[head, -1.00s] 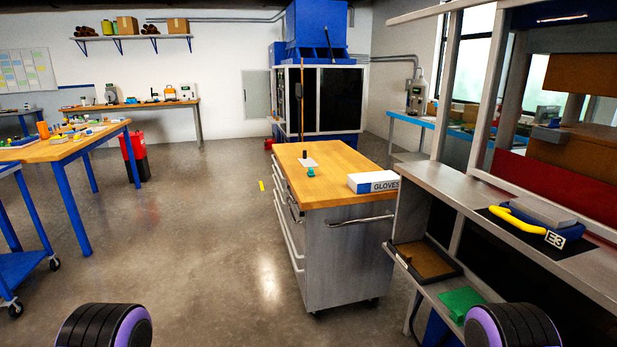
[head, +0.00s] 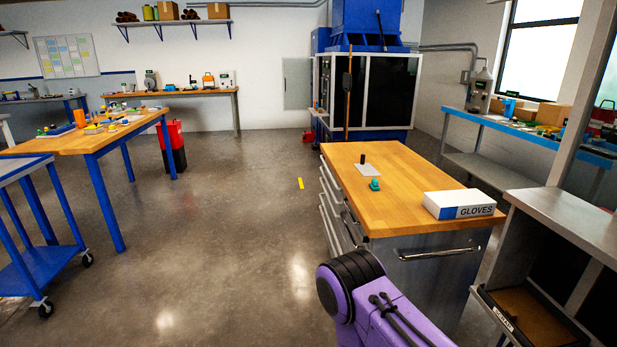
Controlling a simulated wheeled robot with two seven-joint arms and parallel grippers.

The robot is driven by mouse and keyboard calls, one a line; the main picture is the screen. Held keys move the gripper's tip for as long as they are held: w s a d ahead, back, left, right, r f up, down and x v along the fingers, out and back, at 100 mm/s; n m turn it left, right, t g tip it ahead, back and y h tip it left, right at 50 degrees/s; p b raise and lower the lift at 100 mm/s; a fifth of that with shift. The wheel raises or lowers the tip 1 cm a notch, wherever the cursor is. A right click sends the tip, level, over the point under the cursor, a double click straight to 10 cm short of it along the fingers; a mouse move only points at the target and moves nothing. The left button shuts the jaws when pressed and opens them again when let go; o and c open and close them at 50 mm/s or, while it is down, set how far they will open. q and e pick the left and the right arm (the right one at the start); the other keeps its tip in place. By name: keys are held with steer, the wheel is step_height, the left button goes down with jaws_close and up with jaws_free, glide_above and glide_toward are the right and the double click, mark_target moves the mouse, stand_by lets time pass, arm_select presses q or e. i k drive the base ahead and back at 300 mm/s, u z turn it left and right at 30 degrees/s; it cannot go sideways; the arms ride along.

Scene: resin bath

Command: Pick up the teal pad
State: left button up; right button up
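A small teal item (head: 375,184) lies on the wooden top of the metal drawer cabinet (head: 405,218), near its left edge. It is too small to tell for sure that it is the teal pad. Just behind it is a pale flat plate (head: 370,172) with a short black upright piece (head: 363,159). Neither of my grippers shows in the head view. A purple and black part of one of my arms rises at the bottom, in front of the cabinet. No gripper is seen touching the teal item.
A white glove box (head: 459,204) lies on the cabinet's front right. A metal bench (head: 575,225) with a brown-bottomed tray (head: 525,315) stands at right. A blue cart (head: 40,265) and a cluttered wooden table (head: 60,145) stand at left.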

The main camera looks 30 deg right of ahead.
mark_target(374, 186)
steer(key=u, duration=0.2)
steer(key=i, duration=1.1)
steer(key=z, duration=0.6)
steer(key=i, duration=0.85)
steer(key=z, duration=0.8)
